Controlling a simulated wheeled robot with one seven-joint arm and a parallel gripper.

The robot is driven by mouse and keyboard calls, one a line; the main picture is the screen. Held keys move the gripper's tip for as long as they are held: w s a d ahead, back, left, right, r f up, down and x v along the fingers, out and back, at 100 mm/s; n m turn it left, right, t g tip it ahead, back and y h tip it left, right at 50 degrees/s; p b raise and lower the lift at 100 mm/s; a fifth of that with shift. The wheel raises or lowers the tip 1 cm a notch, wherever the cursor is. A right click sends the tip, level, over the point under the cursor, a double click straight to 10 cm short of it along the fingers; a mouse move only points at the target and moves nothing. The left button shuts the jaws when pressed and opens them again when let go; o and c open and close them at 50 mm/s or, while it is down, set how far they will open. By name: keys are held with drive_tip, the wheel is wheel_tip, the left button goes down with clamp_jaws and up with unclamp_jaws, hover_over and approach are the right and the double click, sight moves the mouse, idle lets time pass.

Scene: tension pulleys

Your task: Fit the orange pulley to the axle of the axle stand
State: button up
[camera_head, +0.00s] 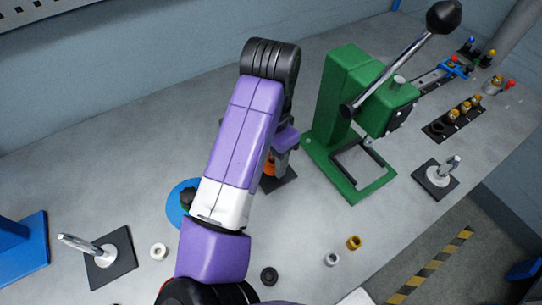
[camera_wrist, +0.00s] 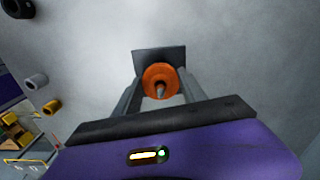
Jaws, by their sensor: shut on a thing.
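The orange pulley (camera_wrist: 152,74) is between the two fingers of my gripper (camera_wrist: 161,84), which is shut on it. A grey axle tip (camera_wrist: 160,91) shows in the middle of the pulley, so the pulley looks to be around the axle. The black square base of the axle stand (camera_wrist: 150,56) shows behind the pulley. How far down the axle the pulley sits cannot be told. In the head view, a bit of the orange pulley (camera_head: 269,168) and the stand's black base (camera_head: 284,181) show behind my arm, which hides the rest.
A green lever press (camera_head: 342,95) stands just right of my gripper. Other stands with metal pins are at the left (camera_head: 112,262) and right (camera_head: 431,181). A white ring (camera_head: 332,259), a yellow ring (camera_head: 353,243) and a black ring (camera_head: 268,276) lie in front. A blue disc (camera_head: 177,207) is partly behind my arm.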

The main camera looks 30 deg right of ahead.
drive_tip(key=shift+f, duration=0.45)
idle(0.4)
drive_tip(key=o, duration=1.5)
wheel_tip(320, 180, up, 8)
drive_tip(key=shift+f, duration=0.15)
